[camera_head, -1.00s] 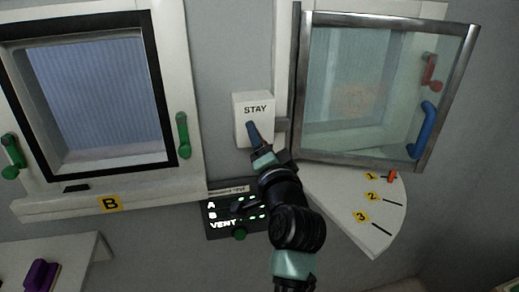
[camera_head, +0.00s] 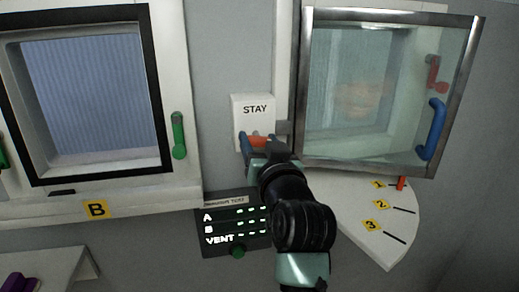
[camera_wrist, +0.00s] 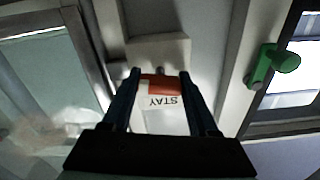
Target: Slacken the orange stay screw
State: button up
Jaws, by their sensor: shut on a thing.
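The white box marked STAY (camera_head: 254,106) is fixed to the wall between the two windows. The orange stay screw (camera_head: 261,141) sits low on this box. My gripper (camera_head: 262,143) is at the screw, with one blue finger on either side of it and shut on it. In the wrist view the screw (camera_wrist: 159,86) shows as an orange-red block between the two fingers of my gripper (camera_wrist: 160,76), with the STAY lettering close by. The screw's threaded part is hidden.
The right window (camera_head: 385,90) stands open, with a blue handle (camera_head: 432,130) and a red handle (camera_head: 436,76). Below it a white quadrant (camera_head: 375,225) carries marks 1, 2 and 3, with an orange pointer (camera_head: 401,184) near 1. Window B (camera_head: 96,210) and a dark panel (camera_head: 222,224) are nearby.

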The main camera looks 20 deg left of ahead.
jog(key=shift+f+n+b, duration=0.1)
jog(key=shift+n+b, duration=0.2)
jog(key=shift+n, duration=0.3)
jog(key=o, duration=1.4)
jog(key=shift+s, duration=0.1)
jog(key=v, duration=1.3)
jog(key=shift+b, duration=0.35)
